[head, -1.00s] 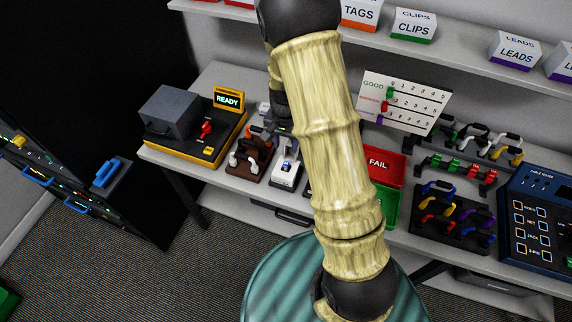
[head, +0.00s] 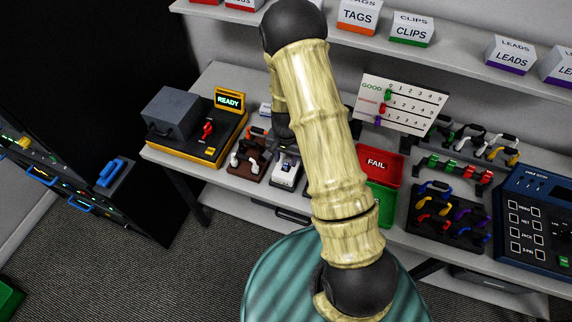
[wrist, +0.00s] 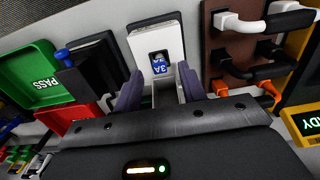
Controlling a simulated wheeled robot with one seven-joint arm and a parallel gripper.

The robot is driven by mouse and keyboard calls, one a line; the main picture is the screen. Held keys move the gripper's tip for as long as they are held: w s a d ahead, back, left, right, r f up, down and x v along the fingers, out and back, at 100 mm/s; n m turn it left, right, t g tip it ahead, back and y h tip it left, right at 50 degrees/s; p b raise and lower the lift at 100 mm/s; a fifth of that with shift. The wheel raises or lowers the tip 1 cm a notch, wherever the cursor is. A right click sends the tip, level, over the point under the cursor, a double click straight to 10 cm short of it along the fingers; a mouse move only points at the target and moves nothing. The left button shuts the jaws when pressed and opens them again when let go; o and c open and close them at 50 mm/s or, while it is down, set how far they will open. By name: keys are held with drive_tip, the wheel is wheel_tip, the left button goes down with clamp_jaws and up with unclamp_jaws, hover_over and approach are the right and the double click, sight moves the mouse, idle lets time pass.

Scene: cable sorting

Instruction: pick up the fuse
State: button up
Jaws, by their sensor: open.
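The fuse (wrist: 160,63) is a small blue piece marked 3A, seated in a white holder (wrist: 151,42) on the bench. In the head view the white holder (head: 286,172) stands between the brown cable block and the red FAIL bin, partly behind my arm. My gripper (wrist: 160,69) is open, its two dark purple fingers apart on either side of a grey part of the holder. The fuse shows just past the fingertips, roughly centred between them. Nothing is held. I cannot tell the exact height of the fingertips above the holder.
The brown block (wrist: 236,48) with white, black and orange cable ends stands close beside the holder. A black unit (wrist: 100,66) is on its other side, near the green PASS bin (wrist: 36,72) and red FAIL bin (head: 379,165). The yellow READY tester (head: 226,151) is at the left.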

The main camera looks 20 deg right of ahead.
sight(286, 167)
drive_tip(key=shift+f, duration=1.2)
clamp_jaws()
